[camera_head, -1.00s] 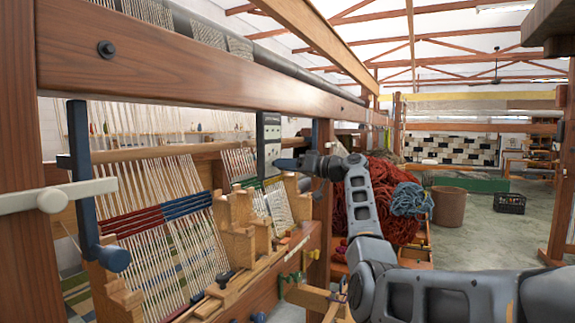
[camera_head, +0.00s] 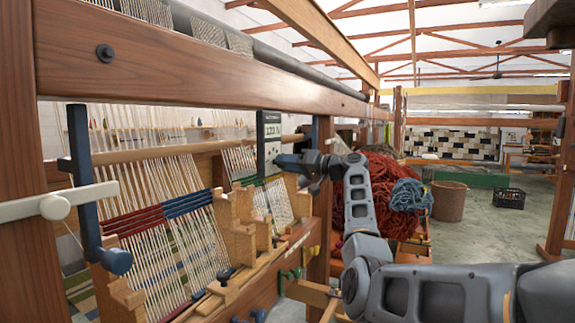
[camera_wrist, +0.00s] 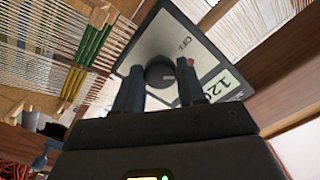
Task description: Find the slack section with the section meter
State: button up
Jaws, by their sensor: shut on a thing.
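The section meter (camera_head: 268,132) is a grey box with a light display and stands upright at the right of the near loom's warp. Its display shows digits that look like 120. In the wrist view the meter's face (camera_wrist: 205,50) shows a round dark knob (camera_wrist: 160,72), the word OFF and part of the number. My gripper (camera_head: 284,161) is at the lower part of the meter. In the wrist view my gripper's fingers (camera_wrist: 159,85) are shut on the knob, one on each side. The warp sections (camera_head: 165,215) hang left of the meter, with red and blue bands.
Wooden loom beams (camera_head: 200,65) run above and left of the meter. Stepped wooden blocks (camera_head: 235,225) stand below it. A red wool pile (camera_head: 370,195) with a blue skein (camera_head: 408,195) lies right of my arm. Open floor is at the far right.

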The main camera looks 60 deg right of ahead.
jog(key=o, duration=1.1)
jog(key=shift+c, duration=0.2)
jog(key=shift+s, duration=0.1)
jog(key=s+b, duration=0.1)
jog(key=s, duration=0.6)
jog(key=shift+s+d+b, duration=0.3)
jog(key=shift+b, duration=0.05)
